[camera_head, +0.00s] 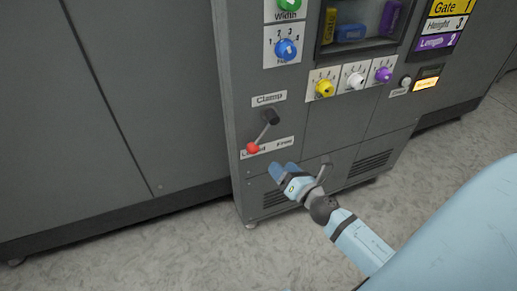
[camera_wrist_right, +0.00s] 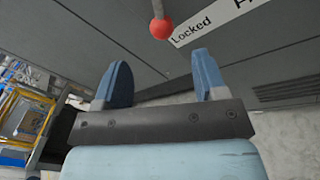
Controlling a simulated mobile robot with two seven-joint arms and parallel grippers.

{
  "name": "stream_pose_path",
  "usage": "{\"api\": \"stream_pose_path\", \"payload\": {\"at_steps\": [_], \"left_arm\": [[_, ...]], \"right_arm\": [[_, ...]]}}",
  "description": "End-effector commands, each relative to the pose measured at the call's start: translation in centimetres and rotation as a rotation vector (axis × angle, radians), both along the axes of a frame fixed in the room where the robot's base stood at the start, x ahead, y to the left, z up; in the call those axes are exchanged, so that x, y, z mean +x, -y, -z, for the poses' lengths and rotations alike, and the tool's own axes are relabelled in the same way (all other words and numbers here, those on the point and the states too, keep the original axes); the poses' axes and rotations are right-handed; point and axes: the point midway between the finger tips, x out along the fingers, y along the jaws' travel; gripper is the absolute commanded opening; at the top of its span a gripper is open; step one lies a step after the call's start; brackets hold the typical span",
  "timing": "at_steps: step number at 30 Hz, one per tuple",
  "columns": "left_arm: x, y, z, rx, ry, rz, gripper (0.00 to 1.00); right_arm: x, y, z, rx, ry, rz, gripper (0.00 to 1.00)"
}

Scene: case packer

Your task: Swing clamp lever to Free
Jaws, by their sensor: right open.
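The clamp lever (camera_head: 264,132) is on the grey machine front, under a "Clamp" label (camera_head: 269,99). Its red ball knob (camera_head: 252,148) points down and left, at the "Locked" end of the Locked/Free label (camera_head: 284,143). In the right wrist view the red knob (camera_wrist_right: 161,28) is beyond the fingertips, between them sideways, next to the word "Locked" (camera_wrist_right: 190,34). My right gripper (camera_head: 281,170) is below and right of the knob, apart from it. It is open and empty; its two blue fingers (camera_wrist_right: 160,78) stand apart. My left gripper is not in view.
Above the lever are a blue knob (camera_head: 286,50) and a green knob (camera_head: 289,4). To the right are yellow (camera_head: 324,88), white (camera_head: 355,80) and purple (camera_head: 383,74) knobs below a window. The floor in front is clear.

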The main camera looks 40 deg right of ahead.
Motion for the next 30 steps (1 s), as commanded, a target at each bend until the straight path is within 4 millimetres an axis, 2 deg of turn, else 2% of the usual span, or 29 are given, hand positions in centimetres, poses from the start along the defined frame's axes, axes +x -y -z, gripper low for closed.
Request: {"api": "stream_pose_path", "payload": {"at_steps": [9,15,21,30], "left_arm": [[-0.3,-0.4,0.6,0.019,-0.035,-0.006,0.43],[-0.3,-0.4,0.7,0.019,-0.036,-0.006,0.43],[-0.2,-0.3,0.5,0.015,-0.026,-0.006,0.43],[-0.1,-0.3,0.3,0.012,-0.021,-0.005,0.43]], "right_arm": [[6.7,0.0,-0.3,0.001,0.002,0.0,0.65],[10.3,0.0,-0.1,0.003,0.001,0.002,0.65],[12.1,0.0,-0.1,0.005,-0.001,0.001,0.65],[12.4,0.0,-0.1,0.005,-0.001,0.002,0.65]]}}
